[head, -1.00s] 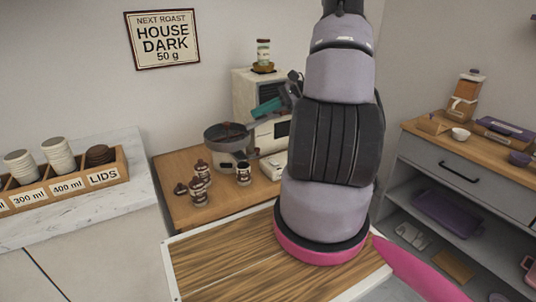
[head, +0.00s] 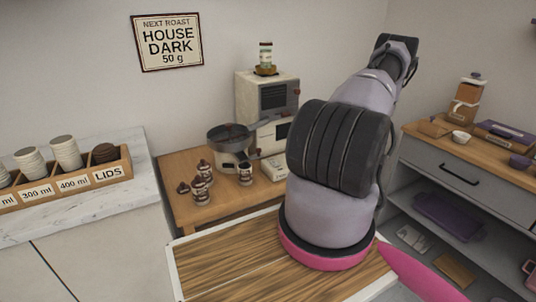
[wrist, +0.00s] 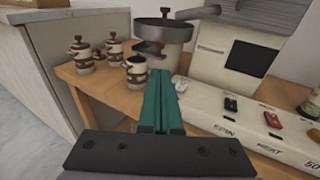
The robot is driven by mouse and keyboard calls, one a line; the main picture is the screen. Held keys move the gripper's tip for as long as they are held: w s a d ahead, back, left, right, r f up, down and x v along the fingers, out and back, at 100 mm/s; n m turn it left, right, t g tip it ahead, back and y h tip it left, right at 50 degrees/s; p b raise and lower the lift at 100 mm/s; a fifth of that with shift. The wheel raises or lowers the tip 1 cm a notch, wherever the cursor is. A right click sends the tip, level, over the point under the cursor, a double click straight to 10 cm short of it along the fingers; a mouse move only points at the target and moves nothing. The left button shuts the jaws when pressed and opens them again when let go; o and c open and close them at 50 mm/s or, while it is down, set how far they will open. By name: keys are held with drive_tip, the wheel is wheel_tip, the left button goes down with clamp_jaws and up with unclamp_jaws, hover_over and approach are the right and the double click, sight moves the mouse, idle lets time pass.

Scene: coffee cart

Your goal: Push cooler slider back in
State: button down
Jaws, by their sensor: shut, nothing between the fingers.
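The cooler (head: 229,137) is a round grey pan on a pale base, on the wooden table beside the roaster. In the wrist view the cooler pan (wrist: 163,31) is at top centre. My gripper (wrist: 160,78) has teal fingers, shut together and empty. They point toward the cooler base and appear apart from it. In the head view the gripper is hidden or out of sight at my arm's far end.
The roaster (head: 266,102) stands behind the cooler, with a jar on top. A white control panel with switches (wrist: 231,103) lies right of my fingers. Several brown-and-white canisters (head: 201,190) stand left and in front of the cooler. A lids box (head: 107,174) is on the left counter.

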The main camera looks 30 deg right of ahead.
drive_tip(key=r+x, duration=0.1)
drive_tip(key=x, duration=1.3)
drive_tip(key=shift+f, duration=0.45)
drive_tip(key=shift+w, duration=0.1)
drive_tip(key=shift+w, duration=2.5)
drive_tip(key=shift+a, duration=0.1)
drive_tip(key=shift+r, duration=0.1)
